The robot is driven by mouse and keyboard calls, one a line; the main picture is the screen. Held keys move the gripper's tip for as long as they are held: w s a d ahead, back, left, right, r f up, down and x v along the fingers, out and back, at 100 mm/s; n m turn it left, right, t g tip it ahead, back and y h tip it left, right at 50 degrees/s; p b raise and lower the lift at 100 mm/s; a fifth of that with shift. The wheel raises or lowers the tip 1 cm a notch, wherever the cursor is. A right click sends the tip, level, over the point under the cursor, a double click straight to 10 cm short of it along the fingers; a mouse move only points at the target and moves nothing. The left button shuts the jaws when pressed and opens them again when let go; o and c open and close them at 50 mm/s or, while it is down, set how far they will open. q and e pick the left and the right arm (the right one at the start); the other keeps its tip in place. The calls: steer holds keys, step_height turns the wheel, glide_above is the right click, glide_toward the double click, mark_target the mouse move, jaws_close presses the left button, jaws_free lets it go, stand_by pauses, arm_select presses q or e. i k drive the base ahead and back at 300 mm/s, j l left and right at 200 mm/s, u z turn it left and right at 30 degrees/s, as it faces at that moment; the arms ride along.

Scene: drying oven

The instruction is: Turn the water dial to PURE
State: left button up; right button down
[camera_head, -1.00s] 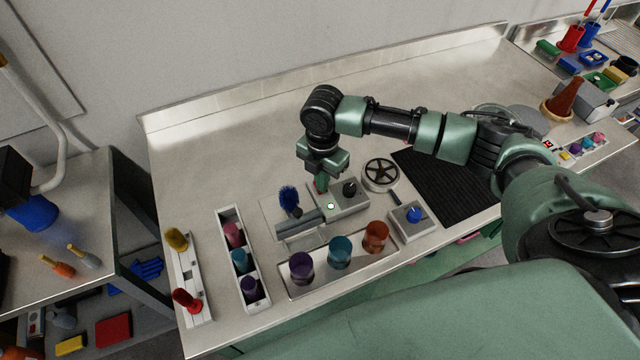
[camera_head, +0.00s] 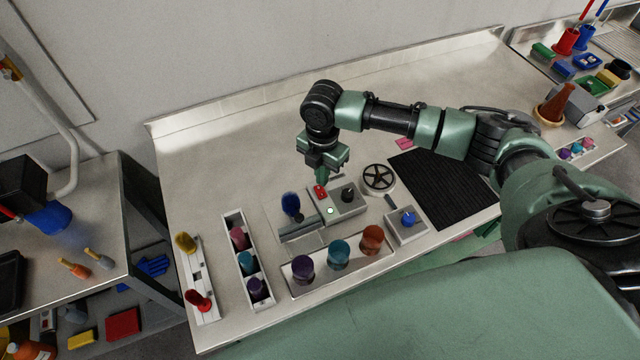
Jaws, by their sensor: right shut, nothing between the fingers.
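A grey control box (camera_head: 345,207) in the middle of the bench carries a black knob (camera_head: 348,193), a red switch (camera_head: 320,192) and a lit green-white lamp (camera_head: 330,210). A smaller grey box (camera_head: 405,228) to its right carries a blue knob (camera_head: 407,217). Markings are too small to read, so I cannot tell which knob is the water dial or where it points. My right gripper (camera_head: 325,181) points down, shut and empty, just above and behind the red switch, left of the black knob. It appears apart from both knobs. My left gripper is not in view.
A spoked black wheel (camera_head: 379,177) stands right of the control box, beside a black ribbed mat (camera_head: 445,187). A blue brush (camera_head: 291,204) is to the left. A tray (camera_head: 345,277) with coloured jars lies in front. The bench behind the gripper is clear.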

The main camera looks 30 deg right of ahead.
mark_target(408, 220)
steer(key=k, duration=1)
